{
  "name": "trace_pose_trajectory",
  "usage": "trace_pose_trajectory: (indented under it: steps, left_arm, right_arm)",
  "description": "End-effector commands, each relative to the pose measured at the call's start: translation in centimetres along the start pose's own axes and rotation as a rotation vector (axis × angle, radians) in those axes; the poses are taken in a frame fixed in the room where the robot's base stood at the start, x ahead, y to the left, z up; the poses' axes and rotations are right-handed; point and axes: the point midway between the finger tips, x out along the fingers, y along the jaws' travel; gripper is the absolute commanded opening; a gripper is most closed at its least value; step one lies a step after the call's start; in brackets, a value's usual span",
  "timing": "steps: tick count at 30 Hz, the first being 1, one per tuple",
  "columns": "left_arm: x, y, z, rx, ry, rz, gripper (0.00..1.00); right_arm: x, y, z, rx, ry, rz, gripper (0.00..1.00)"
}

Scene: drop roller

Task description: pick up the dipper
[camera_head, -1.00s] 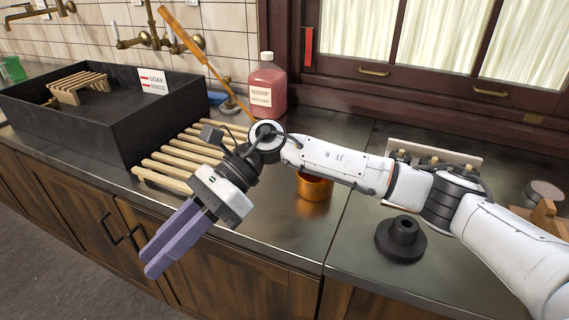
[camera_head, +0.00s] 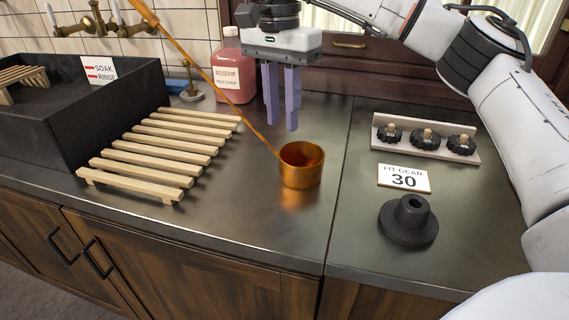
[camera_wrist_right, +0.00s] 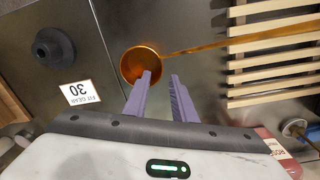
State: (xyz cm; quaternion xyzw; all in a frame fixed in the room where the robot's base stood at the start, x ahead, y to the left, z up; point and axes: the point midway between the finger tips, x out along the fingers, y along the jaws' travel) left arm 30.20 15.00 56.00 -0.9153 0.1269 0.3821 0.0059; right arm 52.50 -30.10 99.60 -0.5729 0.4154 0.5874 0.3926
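The dipper is a copper cup (camera_head: 301,166) with a long thin handle (camera_head: 205,70). The cup stands on the metal counter and the handle slants up to the left, past the top edge of the head view. My right gripper (camera_head: 283,128) points down above the counter, just behind and to the left of the cup, its purple fingers apart with nothing between them. In the right wrist view the cup (camera_wrist_right: 140,66) lies just beyond the fingertips (camera_wrist_right: 160,76), with the handle running off to the right. My left gripper is not in view.
A slatted wooden rack (camera_head: 160,150) stands left of the cup, by a black basin (camera_head: 120,110). A bottle of red liquid (camera_head: 233,75) stands behind. At right are a black flanged piece (camera_head: 408,222), a "FIT GEAR 30" card (camera_head: 404,179) and a holder with black gears (camera_head: 425,141).

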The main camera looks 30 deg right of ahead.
Motion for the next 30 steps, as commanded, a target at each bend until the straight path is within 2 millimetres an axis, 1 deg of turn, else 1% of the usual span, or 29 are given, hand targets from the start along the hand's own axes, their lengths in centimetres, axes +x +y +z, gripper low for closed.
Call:
trace_pose_trajectory:
  steps: [6,11,19,23,29,30]
  left_arm:
    - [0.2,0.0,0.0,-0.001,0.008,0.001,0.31]
    - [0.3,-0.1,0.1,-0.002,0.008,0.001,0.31]
    - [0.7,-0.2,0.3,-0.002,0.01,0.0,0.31]
    - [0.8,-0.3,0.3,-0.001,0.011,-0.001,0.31]
    - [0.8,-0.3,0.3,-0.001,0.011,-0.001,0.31]
    - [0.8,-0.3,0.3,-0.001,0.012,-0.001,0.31]
  right_arm:
    - [3.2,0.0,0.0,-0.001,-0.001,0.001,0.24]
    - [4.9,0.0,0.0,0.0,-0.002,0.001,0.24]
    - [8.7,-0.1,0.2,0.0,-0.002,0.0,0.24]
    - [9.6,-0.1,0.2,0.002,-0.002,-0.001,0.24]
    - [9.6,-0.2,0.2,0.001,-0.002,-0.002,0.24]
    - [9.6,-0.2,0.2,0.001,-0.002,-0.002,0.21]
